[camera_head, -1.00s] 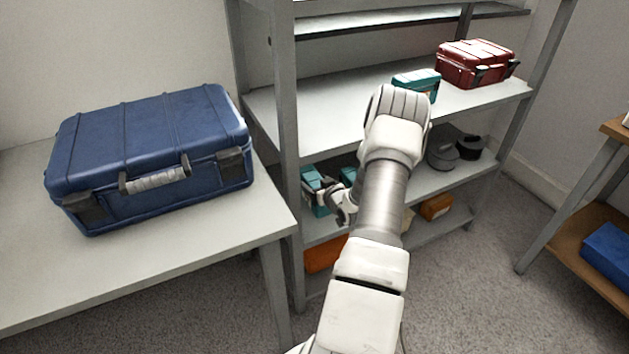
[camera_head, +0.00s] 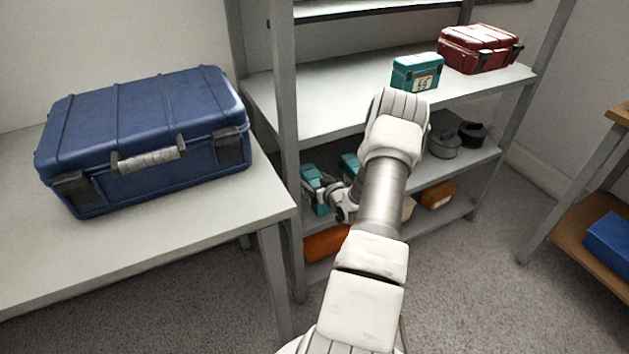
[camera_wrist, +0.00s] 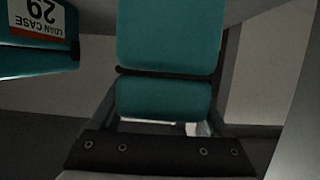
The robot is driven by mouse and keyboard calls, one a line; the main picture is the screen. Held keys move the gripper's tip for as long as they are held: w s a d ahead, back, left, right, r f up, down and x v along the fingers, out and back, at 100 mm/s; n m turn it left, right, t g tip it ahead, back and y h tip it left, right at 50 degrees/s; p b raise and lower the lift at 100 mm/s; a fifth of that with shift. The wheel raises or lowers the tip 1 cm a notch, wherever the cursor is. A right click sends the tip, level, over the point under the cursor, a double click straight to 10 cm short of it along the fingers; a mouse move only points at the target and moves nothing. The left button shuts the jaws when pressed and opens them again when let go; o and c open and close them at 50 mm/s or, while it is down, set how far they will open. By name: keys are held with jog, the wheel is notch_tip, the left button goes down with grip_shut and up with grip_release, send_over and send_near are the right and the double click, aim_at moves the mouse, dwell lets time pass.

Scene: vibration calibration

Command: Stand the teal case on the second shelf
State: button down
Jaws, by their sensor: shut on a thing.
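My gripper (camera_head: 334,197) is shut on a teal case (camera_head: 314,188) beside the left front post, at the height of the second shelf (camera_head: 414,178) from the bottom. In the wrist view the held teal case (camera_wrist: 168,40) fills the middle, with a dark band across it. I cannot tell whether it touches the shelf. Another teal case (camera_head: 350,166) is just right of it, partly hidden by my arm. In the wrist view a teal case with a "LOAN CASE 29" label (camera_wrist: 38,40) is at the upper left. A labelled teal case (camera_head: 416,73) stands on the shelf above.
A red case (camera_head: 480,48) is on the upper shelf. Dark round things (camera_head: 446,142) sit on the second shelf's right. Orange boxes (camera_head: 327,243) (camera_head: 438,195) are at the bottom. A large blue case (camera_head: 145,135) lies on the left table (camera_head: 240,210). Grey posts bound the rack.

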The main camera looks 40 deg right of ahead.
jog(key=shift+f+b, duration=0.5)
jog(key=shift+f, duration=0.05)
jog(key=shift+c, duration=0.7)
grip_release()
jog(key=shift+o, duration=0.7)
jog(key=shift+s, duration=0.15)
jog(key=p+v, duration=0.5)
jog(key=v, duration=1.2)
jog(key=shift+r, duration=0.2)
